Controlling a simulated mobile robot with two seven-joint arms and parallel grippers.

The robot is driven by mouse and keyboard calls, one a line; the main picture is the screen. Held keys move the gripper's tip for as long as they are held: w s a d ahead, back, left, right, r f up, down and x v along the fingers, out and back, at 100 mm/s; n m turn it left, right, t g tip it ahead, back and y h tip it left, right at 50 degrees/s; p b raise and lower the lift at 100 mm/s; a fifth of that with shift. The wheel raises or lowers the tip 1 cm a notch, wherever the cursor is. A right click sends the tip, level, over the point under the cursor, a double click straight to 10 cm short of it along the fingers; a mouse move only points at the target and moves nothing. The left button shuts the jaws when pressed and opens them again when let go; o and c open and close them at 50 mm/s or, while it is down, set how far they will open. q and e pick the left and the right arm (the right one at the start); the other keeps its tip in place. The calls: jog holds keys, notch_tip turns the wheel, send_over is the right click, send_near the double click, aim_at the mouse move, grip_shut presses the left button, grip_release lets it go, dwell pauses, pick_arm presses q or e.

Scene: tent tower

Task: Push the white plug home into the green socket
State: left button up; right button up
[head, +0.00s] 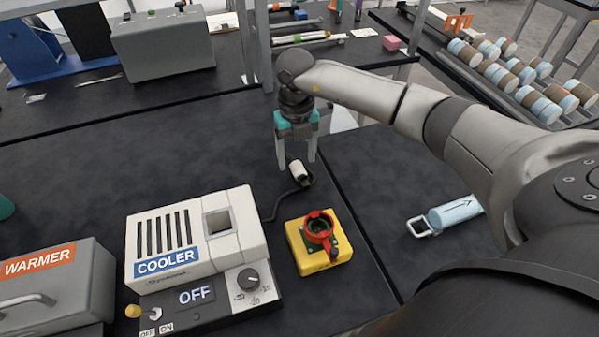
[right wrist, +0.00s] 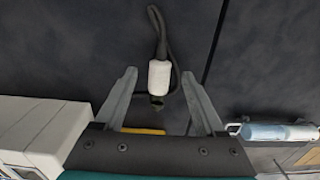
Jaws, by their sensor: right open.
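The white plug (head: 299,171) lies on the black table with its dark cable curling around it. In the right wrist view the plug (right wrist: 159,76) appears between the fingertips, with a gap on each side and its dark end toward the palm. My right gripper (head: 296,158) is open and points down at the plug, holding nothing. The green socket (head: 317,226) sits inside a red ring with a raised red lid on a yellow box (head: 305,262), nearer than the plug. A sliver of the yellow box shows behind my gripper in the wrist view. My left gripper is not in view.
The white cooler (head: 246,236), its display reading OFF (head: 196,294), stands left of the yellow box. The warmer (head: 50,285) is at the lower left. A light-blue cylinder with a metal handle (head: 453,213) lies to the right. The table left of the plug is clear.

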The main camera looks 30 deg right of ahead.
notch_tip(320, 180, down, 2)
jog(key=shift+f, duration=0.25)
jog(key=shift+c, duration=0.4)
grip_shut()
